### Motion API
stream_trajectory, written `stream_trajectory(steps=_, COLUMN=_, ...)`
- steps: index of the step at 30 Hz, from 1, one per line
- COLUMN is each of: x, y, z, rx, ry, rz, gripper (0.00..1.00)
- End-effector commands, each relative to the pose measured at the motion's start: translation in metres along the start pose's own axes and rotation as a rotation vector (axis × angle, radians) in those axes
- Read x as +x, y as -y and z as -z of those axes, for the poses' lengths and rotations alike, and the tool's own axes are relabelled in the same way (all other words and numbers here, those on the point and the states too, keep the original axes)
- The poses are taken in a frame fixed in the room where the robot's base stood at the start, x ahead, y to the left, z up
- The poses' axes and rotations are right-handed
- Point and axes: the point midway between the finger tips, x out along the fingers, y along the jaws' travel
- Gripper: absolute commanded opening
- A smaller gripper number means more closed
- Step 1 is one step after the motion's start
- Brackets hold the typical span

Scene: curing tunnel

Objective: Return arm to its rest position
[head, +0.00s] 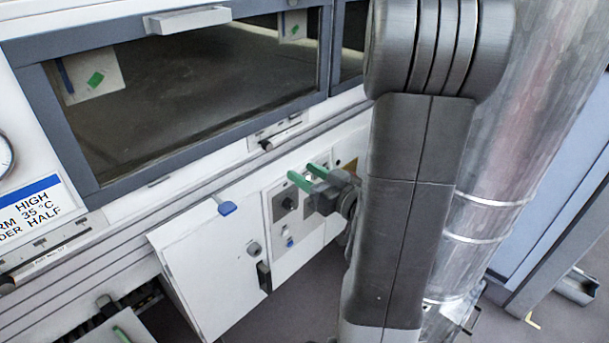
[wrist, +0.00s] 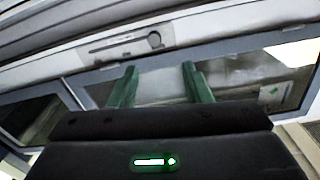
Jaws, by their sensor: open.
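My gripper (head: 308,177) shows in the head view in front of the lower panel of the tunnel, partly hidden by my own arm, which rises large through the right half of the picture. Its green fingers are parted with nothing between them. In the wrist view the gripper (wrist: 157,84) shows two separate green fingers and an empty gap. Beyond the fingers is a window frame (wrist: 80,78) of the tunnel. I cannot tell how far the fingertips are from the panel.
A control panel (head: 276,228) with a black knob lies just behind my gripper. A white hinged panel (head: 190,262) with a blue tab (head: 227,208) juts out at the lower left. A long window (head: 190,85) with a white handle (head: 187,20) is above. Grey floor shows at the lower right.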

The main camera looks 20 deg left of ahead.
Motion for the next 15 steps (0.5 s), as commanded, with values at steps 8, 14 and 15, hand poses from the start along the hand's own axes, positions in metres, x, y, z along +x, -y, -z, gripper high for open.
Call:
stream_trajectory(steps=8, x=-0.0061, y=0.0005, z=-0.0001, rx=0.0, ry=0.001, rz=0.0, gripper=0.44)
stream_trajectory(steps=14, x=-0.0059, y=0.0005, z=-0.0001, rx=0.0, ry=0.0, rz=0.0, gripper=0.44)
stream_trajectory(steps=15, x=-0.0059, y=0.0005, z=-0.0001, rx=0.001, ry=0.0, rz=0.0, gripper=0.44)
